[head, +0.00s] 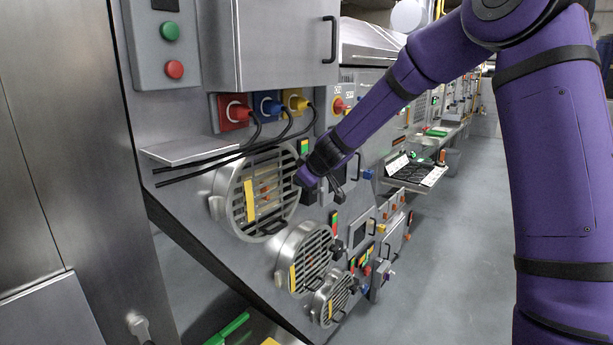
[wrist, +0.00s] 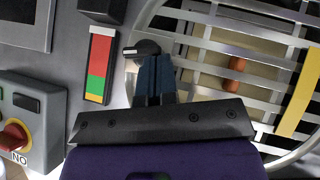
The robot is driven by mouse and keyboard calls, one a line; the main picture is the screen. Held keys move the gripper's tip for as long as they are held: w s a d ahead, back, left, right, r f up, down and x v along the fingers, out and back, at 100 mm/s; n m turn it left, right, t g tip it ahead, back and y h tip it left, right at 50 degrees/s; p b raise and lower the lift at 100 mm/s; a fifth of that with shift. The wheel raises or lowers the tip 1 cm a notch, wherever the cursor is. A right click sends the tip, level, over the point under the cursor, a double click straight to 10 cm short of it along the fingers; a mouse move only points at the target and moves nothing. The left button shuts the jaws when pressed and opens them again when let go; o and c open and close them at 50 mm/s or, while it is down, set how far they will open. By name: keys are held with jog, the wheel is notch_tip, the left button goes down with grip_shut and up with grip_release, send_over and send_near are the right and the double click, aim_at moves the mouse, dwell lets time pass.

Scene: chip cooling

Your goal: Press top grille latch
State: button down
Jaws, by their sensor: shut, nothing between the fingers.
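The top grille (head: 248,215) is a large round metal slatted cover with a yellow strip, on the sloping grey panel in the head view. It fills the right of the wrist view (wrist: 230,75). Its latch (wrist: 142,48), a small black knob, sits at the rim in the wrist view. My gripper (wrist: 155,62) is shut and empty, its dark blue fingers together with their tips right at the latch. I cannot tell whether they touch it. In the head view my gripper (head: 306,180) is at the right rim of the top grille and hides the latch.
Two smaller round grilles, a middle one (head: 303,258) and a lower one (head: 332,295), sit below. Black cables run from red, blue and yellow plugs (head: 268,105) above the top grille. A red-yellow-green indicator (wrist: 99,65) is beside the latch. The floor at right is open.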

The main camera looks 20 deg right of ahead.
jog(key=shift+s+a+f+n+t+h, duration=0.1)
jog(key=shift+f+n+t+h, duration=0.1)
jog(key=shift+n+t+h, duration=0.55)
dwell(0.7)
jog(key=shift+s+a+f+n+t+h, duration=0.15)
jog(key=shift+f+n+t+h, duration=0.15)
jog(key=shift+t+h, duration=0.25)
jog(key=shift+w+a+f+n+t+h, duration=0.1)
jog(key=shift+f+n+t+h, duration=0.1)
jog(key=shift+n+t+h, duration=0.3)
dwell(0.8)
jog(key=shift+s+f+n+t+h, duration=0.1)
jog(key=shift+f+n+t+h, duration=0.45)
jog(key=shift+n+t, duration=0.5)
jog(key=shift+d+f+n+t+h, duration=0.1)
jog(key=shift+f+n+t+h, duration=0.15)
jog(key=shift+t, duration=0.3)
jog(key=shift+f+n+t+h, duration=0.1)
jog(key=shift+n+t, duration=0.25)
jog(key=shift+t, duration=0.15)
